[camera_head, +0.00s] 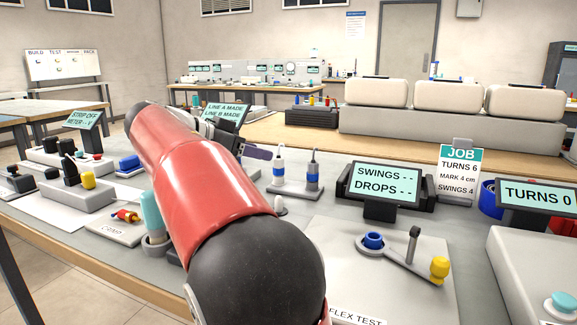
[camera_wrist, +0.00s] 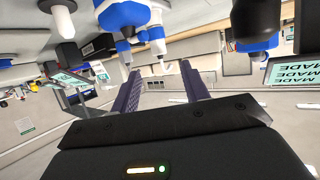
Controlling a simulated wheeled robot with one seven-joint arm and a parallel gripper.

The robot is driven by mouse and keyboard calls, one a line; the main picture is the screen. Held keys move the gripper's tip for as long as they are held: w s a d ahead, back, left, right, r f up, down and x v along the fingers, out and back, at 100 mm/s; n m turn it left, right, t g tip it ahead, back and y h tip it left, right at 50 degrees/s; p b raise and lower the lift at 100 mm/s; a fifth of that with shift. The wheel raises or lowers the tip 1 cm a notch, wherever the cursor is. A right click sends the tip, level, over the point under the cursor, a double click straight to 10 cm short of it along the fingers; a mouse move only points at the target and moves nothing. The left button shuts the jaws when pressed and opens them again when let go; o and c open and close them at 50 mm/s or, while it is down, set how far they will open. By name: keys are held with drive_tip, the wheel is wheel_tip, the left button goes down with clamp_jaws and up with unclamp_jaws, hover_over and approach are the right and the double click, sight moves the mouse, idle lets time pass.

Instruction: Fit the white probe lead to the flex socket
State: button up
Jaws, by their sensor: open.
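Two upright leads stand beyond my arm in the camera_head view. The left one (camera_head: 279,171) has a whitish body with blue parts, and the right one (camera_head: 313,178) is greyer. I take the left one for the white probe lead, but cannot be sure. On the flex test plate (camera_head: 326,262), a blue ring (camera_head: 373,240) looks like the flex socket, and nothing is in it. My gripper (camera_head: 258,152) is to the left of the leads, partly hidden by my red arm. In the wrist view my gripper (camera_wrist: 160,70) has its fingers apart, with a white tip (camera_wrist: 161,59) beyond them.
A small white knob (camera_head: 280,206) is close to my arm. Black fixtures (camera_head: 72,175) stand at left.

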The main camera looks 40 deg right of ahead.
sight(279, 170)
drive_tip(key=x, duration=0.6)
drive_tip(key=shift+a+f, duration=0.2)
drive_tip(key=shift+f, duration=0.15)
clamp_jaws()
